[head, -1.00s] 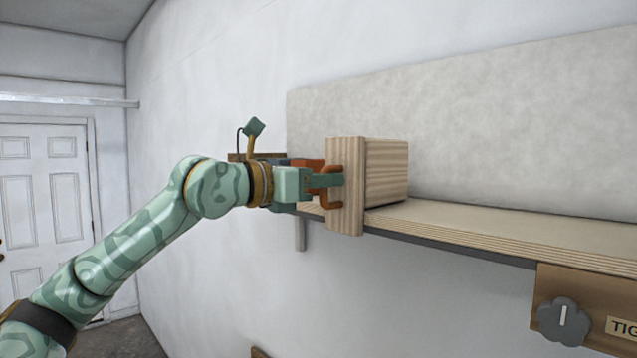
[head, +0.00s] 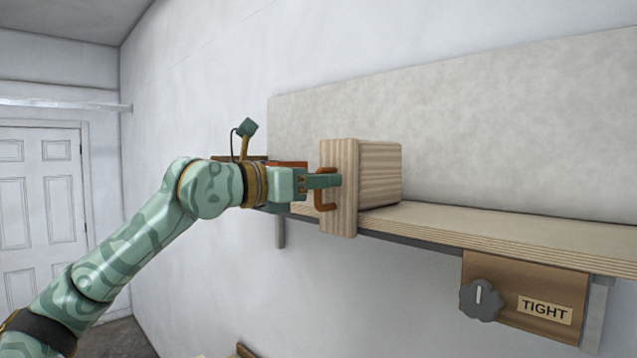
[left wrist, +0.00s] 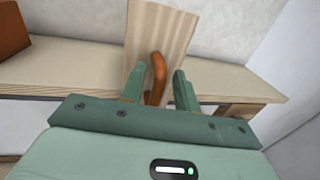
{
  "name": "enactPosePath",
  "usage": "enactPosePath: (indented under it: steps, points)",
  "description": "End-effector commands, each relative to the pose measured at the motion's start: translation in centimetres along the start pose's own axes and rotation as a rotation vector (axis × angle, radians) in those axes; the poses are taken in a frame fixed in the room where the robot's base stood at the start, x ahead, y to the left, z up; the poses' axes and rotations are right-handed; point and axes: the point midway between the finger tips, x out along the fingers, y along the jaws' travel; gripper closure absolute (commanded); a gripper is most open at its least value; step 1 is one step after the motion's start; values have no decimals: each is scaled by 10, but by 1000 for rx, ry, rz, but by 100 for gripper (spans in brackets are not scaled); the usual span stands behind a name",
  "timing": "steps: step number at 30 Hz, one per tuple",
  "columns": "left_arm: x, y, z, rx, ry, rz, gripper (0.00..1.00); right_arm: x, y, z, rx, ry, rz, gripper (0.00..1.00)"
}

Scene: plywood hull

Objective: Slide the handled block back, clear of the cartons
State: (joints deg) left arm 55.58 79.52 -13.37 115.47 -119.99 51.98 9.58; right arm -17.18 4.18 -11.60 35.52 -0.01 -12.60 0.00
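The handled block (head: 380,175) is pale striped wood with a broad front board (head: 338,215). It stands upright on the shelf in the head view and shows at the top of the left wrist view (left wrist: 172,35). Its orange-brown C-shaped handle (left wrist: 157,75) lies between the fingers of my left gripper (left wrist: 160,88). Those fingers stand apart, with visible room at least on the handle's right side; I cannot tell whether the left finger touches it. A red-brown carton (left wrist: 12,28) stands left of the block; another part shows behind my gripper in the head view. My right gripper is out of view.
The plywood shelf (head: 500,228) runs right along a grey back panel (head: 480,120) and is clear right of the block. Below its front edge hangs a brown panel with a grey knob (head: 480,300) and a TIGHT label (head: 545,308). A white door stands far left.

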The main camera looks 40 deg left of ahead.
Motion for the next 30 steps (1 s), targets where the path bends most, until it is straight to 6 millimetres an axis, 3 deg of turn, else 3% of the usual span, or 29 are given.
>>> enactPosePath:
  steps: [11, 17, 24, 30]
  points:
    - [-8, 1, -5, -1, 5, 2, 69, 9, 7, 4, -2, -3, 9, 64]
    - [-47, 1, -12, 1, 6, 5, 69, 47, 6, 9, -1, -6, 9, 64]
    - [-106, 0, -11, 0, 3, 2, 69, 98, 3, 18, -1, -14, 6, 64]
    - [-146, -1, -5, 0, 2, 1, 69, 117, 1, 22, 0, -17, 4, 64]
